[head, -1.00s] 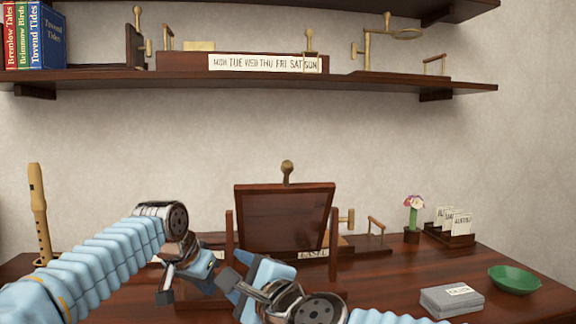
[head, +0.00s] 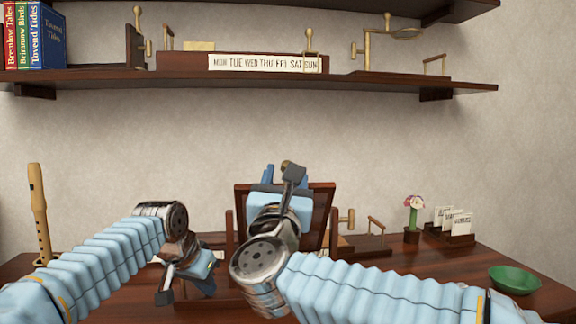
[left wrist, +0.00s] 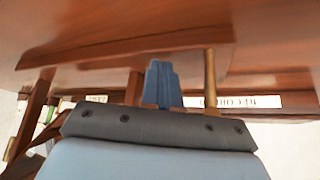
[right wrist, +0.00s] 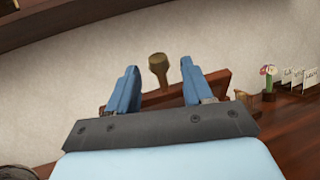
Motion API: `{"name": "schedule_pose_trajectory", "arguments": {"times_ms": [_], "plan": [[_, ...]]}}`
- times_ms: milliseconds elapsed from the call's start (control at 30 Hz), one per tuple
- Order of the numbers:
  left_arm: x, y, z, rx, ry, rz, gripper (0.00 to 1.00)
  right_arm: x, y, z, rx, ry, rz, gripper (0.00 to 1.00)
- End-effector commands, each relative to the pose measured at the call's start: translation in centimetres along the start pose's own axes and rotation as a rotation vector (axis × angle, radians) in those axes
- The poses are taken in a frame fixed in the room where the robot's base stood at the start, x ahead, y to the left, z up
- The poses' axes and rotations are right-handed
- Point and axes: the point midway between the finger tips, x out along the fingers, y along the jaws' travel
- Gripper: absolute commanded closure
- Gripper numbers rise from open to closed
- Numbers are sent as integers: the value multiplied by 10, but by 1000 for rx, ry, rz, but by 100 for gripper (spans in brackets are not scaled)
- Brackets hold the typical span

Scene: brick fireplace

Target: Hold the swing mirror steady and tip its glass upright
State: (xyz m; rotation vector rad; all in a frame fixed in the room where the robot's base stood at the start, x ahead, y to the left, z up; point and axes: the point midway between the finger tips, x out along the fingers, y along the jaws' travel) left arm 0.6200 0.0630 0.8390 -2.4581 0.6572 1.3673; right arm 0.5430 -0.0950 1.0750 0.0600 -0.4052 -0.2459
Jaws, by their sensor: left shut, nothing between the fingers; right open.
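The swing mirror (head: 324,196) stands on the desk in the head view, a dark wood frame between two posts, with a round knob on its top edge. My right gripper (head: 280,172) is in front of its upper part and hides much of the panel. In the right wrist view the open fingers stand either side of the knob (right wrist: 158,66), with the frame's top edge (right wrist: 168,97) behind; I see no contact. My left gripper (head: 213,262) is low, left of the mirror's left post (head: 229,232). In the left wrist view its fingers (left wrist: 161,66) are shut and empty near dark wood parts.
A flower pot (head: 412,236), a card holder (head: 448,235) and a green bowl (head: 515,280) stand on the right of the desk. A recorder (head: 37,205) stands at the left. A shelf (head: 130,82) with books and a weekday strip (head: 265,64) hangs above.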

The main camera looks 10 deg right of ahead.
Motion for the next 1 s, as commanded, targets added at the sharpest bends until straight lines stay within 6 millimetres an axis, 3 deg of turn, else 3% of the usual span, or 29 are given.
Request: {"name": "schedule_pose_trajectory", "arguments": {"times_ms": [100,300,633,933,1000], "plan": [[8,0,5,0,-21,2,100,23,0,-2,-2,0,-1,50],[8,0,5,-1,-21,1,100,45,0,-1,-1,0,0,50],[8,0,5,-1,-21,1,100,49,0,-1,-2,0,1,50],[8,0,5,-1,-21,1,100,49,0,-1,-2,0,1,96],[8,0,6,-1,-21,1,100,49,0,-1,-2,0,1,100]]}}
